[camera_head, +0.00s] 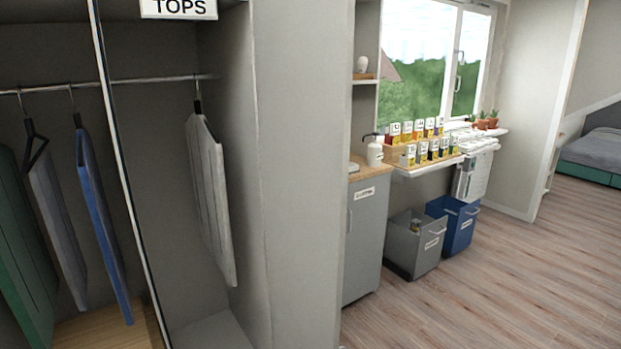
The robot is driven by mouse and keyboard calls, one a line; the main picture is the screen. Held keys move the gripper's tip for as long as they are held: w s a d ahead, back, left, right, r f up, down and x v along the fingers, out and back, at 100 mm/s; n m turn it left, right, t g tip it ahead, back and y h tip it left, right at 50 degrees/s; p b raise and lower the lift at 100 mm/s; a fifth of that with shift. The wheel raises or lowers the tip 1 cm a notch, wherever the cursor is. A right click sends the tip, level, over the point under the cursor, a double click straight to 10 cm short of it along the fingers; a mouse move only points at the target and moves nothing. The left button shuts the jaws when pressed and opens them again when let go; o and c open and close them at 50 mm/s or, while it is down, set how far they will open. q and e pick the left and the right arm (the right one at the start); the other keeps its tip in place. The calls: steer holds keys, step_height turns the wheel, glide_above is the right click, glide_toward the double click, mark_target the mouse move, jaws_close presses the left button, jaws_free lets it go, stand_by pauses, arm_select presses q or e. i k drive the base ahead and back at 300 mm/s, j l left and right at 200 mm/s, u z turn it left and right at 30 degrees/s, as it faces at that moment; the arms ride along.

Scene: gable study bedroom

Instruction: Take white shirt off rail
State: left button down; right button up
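A pale grey-white shirt (209,200) hangs from a hanger at the right end of the metal rail (150,80) in the open wardrobe. It is seen nearly edge-on, close to the wardrobe's right side wall, and looks like the white shirt in shade. Left of it hang a blue garment (100,215), a grey garment (58,220) with a dark hanger, and a green garment (22,255) cut off by the left edge. Neither of my grippers is in view.
A thin upright edge (122,165) crosses the wardrobe opening between the blue garment and the pale shirt. A "TOPS" sign (179,8) is above. Right of the wardrobe stand a grey cabinet (366,235), a grey bin (415,245) and a blue bin (455,223). The wooden floor (500,300) is clear.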

mark_target(204, 149)
steer(key=i+l+u, duration=0.1)
steer(key=u, duration=0.3)
steer(key=l+u, duration=0.2)
steer(key=u, duration=0.2)
steer(key=i+l+u, duration=0.1)
steer(key=u, duration=0.3)
steer(key=l+u, duration=0.25)
steer(key=l, duration=0.95)
steer(key=l+u, duration=0.3)
steer(key=l, duration=0.95)
steer(key=i+j+z, duration=0.35)
steer(key=j, duration=0.4)
steer(key=j+z, duration=0.3)
steer(key=j, duration=0.5)
steer(key=j+z, duration=0.35)
steer(key=j, duration=0.5)
steer(key=i, duration=0.05)
